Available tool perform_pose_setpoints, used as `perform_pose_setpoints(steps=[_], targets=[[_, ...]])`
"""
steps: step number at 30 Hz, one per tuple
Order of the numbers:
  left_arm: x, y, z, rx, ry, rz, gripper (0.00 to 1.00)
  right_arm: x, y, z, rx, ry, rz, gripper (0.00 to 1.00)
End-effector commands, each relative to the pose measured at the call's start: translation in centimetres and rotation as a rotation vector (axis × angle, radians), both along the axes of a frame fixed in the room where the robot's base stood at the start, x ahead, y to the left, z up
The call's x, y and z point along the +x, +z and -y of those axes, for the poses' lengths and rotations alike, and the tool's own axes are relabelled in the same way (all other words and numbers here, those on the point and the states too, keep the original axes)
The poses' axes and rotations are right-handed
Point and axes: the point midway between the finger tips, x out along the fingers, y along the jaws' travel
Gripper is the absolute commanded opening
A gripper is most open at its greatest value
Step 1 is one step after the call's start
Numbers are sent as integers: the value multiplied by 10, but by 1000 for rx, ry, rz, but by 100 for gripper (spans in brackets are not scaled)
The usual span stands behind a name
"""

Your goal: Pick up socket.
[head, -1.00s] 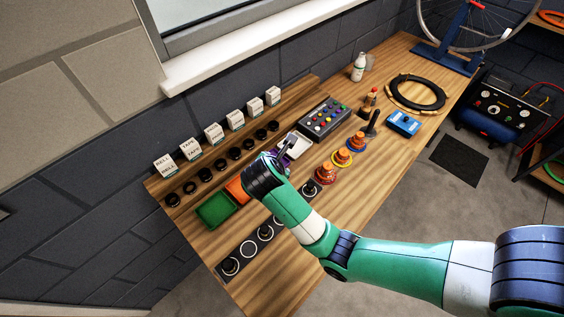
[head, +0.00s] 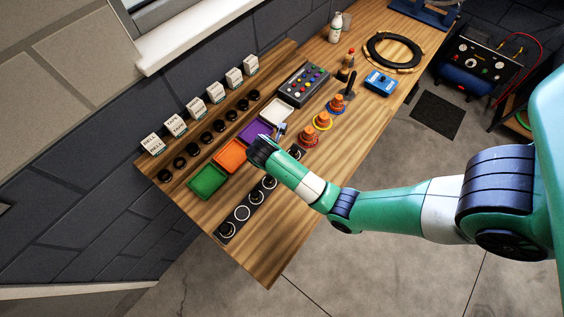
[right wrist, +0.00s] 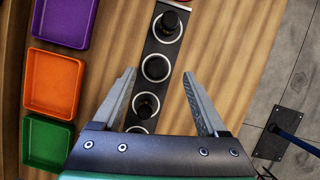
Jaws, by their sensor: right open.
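A black strip (head: 242,214) with white rings lies along the front of the bench. Dark cylindrical pieces that look like sockets stand in some rings: one at the near end (head: 227,229) and another farther along (head: 269,182). In the right wrist view one dark socket (right wrist: 146,105) stands low between the fingers, and another (right wrist: 168,24) stands beyond the fingertips. My right gripper (right wrist: 160,78) is open and empty, above the strip in that view. In the head view its fingers (head: 279,131) show near the trays. My left gripper is not in view.
Green (head: 207,180), orange (head: 231,153), purple (head: 254,131) and white (head: 277,110) trays stand in a row. Orange cone-shaped pieces (head: 308,135), a button box (head: 303,84) and labelled blocks (head: 153,143) are nearby. The bench's near corner is clear.

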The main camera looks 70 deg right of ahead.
Motion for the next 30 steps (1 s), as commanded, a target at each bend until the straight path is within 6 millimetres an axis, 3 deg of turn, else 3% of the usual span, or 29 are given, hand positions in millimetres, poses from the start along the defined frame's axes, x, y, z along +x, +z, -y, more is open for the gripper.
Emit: perform_pose_setpoints(steps=[3,12,19,30], targets=[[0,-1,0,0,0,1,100,0,-5,2,0,-1,-1,76],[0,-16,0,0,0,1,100,1,-47,18,1,-1,0,76],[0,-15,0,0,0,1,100,2,-47,19,1,0,1,76],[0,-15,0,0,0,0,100,2,-47,19,1,0,1,11]])
